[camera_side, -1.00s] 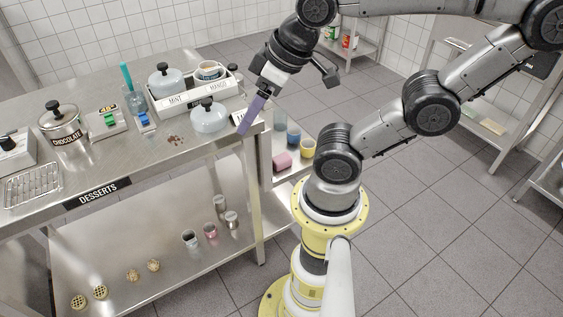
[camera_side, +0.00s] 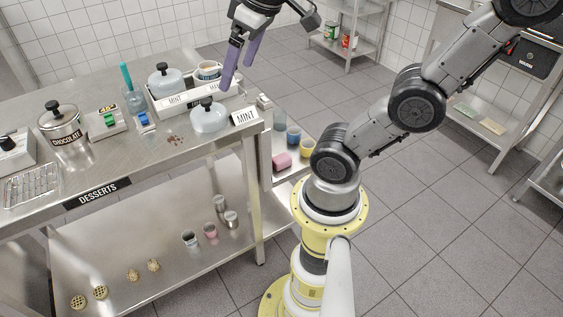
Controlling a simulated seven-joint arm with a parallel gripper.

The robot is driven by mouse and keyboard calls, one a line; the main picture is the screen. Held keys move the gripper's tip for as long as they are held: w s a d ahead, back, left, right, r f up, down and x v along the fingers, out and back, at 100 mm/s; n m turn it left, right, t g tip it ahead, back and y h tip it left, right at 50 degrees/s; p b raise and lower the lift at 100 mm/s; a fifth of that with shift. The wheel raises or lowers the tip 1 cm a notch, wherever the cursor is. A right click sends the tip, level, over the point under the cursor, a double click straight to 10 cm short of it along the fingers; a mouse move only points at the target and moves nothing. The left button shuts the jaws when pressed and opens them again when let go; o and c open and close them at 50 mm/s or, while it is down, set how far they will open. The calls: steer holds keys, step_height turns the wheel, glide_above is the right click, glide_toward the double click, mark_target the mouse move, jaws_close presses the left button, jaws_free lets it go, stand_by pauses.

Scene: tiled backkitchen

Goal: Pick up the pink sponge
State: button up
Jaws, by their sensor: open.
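The pink sponge (camera_side: 282,161) lies on a low metal shelf to the right of the desserts table, left of my arm's base. My gripper (camera_side: 238,84) has purple fingers that are spread apart with nothing between them. It is up and to the left of the sponge in the picture, over the back right part of the table near the white tray. The sponge is clear of the gripper and in plain view.
A blue cup (camera_side: 293,136) and a yellow cup (camera_side: 308,147) stand close behind the sponge. The desserts table (camera_side: 185,150) holds a lidded grey pot (camera_side: 209,118), a white tray (camera_side: 180,106) and a MINT sign (camera_side: 245,117) at its right edge.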

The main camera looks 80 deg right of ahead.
steer(key=w+d+m+g, duration=0.2)
steer(key=w+d+m, duration=0.1)
steer(key=d, duration=0.6)
steer(key=m+g+y, duration=0.1)
steer(key=m+g, duration=0.1)
steer(key=m, duration=0.2)
glide_above(282, 157)
step_height(282, 157, down, 2)
steer(key=f, duration=4.2)
steer(key=shift+a+f, duration=0.2)
steer(key=shift+f, duration=0.1)
steer(key=shift+d+f, duration=0.15)
steer(key=shift+f, duration=2.6)
steer(key=c, duration=1)
steer(key=shift+c, duration=0.2)
